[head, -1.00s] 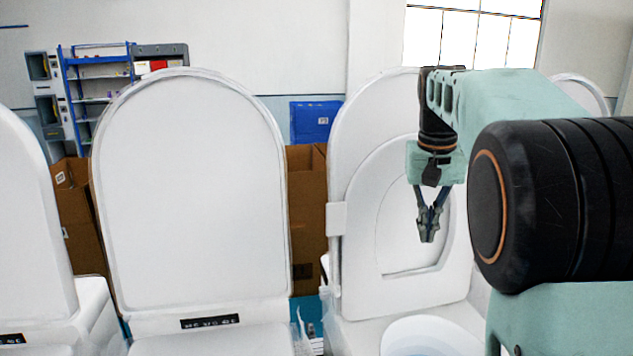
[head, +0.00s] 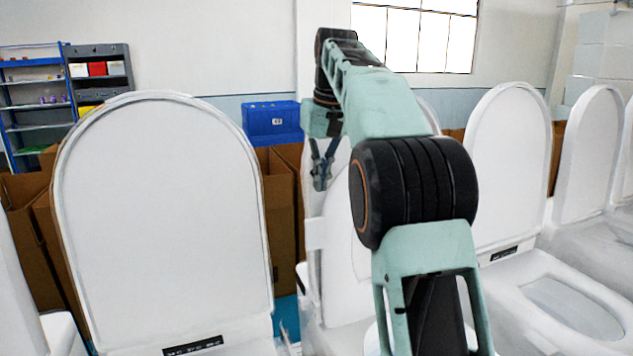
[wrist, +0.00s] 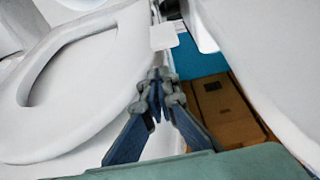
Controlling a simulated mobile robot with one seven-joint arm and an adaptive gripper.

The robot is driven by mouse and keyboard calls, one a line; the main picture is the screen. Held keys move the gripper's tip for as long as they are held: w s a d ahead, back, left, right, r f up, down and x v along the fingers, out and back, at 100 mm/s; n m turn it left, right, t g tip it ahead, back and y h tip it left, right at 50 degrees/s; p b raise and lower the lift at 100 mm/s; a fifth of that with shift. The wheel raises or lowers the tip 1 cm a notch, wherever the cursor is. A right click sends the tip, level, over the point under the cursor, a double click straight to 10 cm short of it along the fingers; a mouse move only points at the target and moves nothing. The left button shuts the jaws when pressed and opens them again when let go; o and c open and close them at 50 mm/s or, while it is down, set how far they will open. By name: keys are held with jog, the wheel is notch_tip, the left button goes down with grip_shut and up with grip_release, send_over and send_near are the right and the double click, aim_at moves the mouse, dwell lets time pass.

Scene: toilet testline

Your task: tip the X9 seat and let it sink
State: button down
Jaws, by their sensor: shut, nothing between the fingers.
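Several white toilets stand in a row with raised lids; I cannot read which is X9. Behind my arm, one has a raised white seat (head: 338,225) against its lid, partly hidden by the arm. In the wrist view that seat (wrist: 85,95) fills the left, with its opening visible. My gripper (head: 321,183) is shut and empty, by the left edge of this raised seat and lid. In the wrist view the closed fingertips (wrist: 160,85) are just right of the seat; I cannot tell if they touch it.
A large upright lid (head: 165,210) stands left of my gripper, with a narrow gap between. Cardboard boxes (head: 280,205) and a blue bin (head: 271,122) are behind. More open toilets (head: 510,150) stand to the right.

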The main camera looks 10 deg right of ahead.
jog(key=x, duration=0.8)
jog(key=shift+b, duration=0.35)
